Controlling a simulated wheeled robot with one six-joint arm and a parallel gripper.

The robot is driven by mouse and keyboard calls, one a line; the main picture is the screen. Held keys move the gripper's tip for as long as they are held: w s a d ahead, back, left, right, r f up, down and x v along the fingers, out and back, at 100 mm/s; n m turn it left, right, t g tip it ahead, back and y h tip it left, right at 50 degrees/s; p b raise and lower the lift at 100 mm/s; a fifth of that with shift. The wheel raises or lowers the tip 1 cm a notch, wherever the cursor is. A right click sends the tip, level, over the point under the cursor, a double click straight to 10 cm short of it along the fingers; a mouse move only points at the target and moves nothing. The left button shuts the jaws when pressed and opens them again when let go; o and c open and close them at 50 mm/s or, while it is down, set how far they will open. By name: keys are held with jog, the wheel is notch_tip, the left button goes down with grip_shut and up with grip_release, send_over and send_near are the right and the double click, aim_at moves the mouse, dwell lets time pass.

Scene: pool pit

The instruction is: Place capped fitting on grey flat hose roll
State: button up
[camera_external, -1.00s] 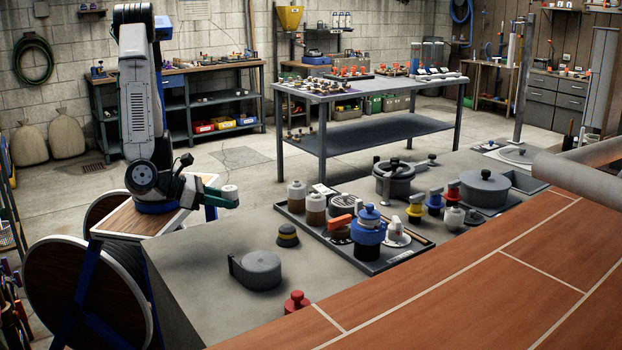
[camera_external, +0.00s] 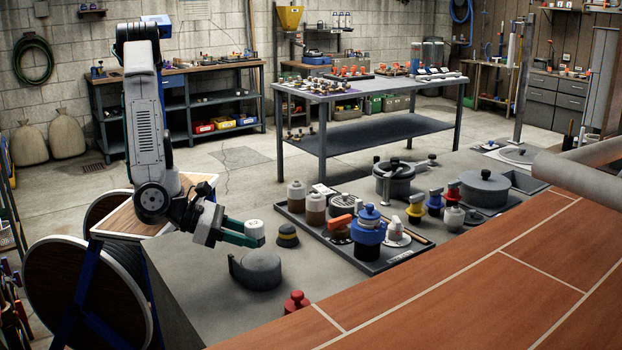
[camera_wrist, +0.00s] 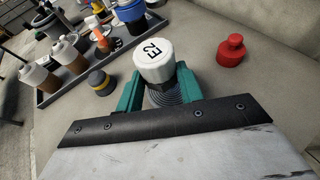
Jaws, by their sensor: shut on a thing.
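My gripper (camera_external: 244,233) has green fingers and is shut on the capped fitting (camera_external: 254,229), a white-capped piece. The fitting is above the roll's upper left edge in the external view; the exact gap cannot be told.
A dark yellow-banded cap (camera_external: 287,236) stands just behind the roll. A red fitting (camera_external: 296,301) is in front right. A dark tray (camera_external: 376,264) holds brown-and-white jars (camera_external: 315,208), a blue container (camera_external: 368,236) and other parts. Bare bench lies around the roll.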

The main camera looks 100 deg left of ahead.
aim_at(247, 259)
jog(key=shift+w+f, duration=0.1)
jog(key=shift+f, duration=1.7)
jog(key=o, duration=1)
jog(key=shift+f, duration=0.15)
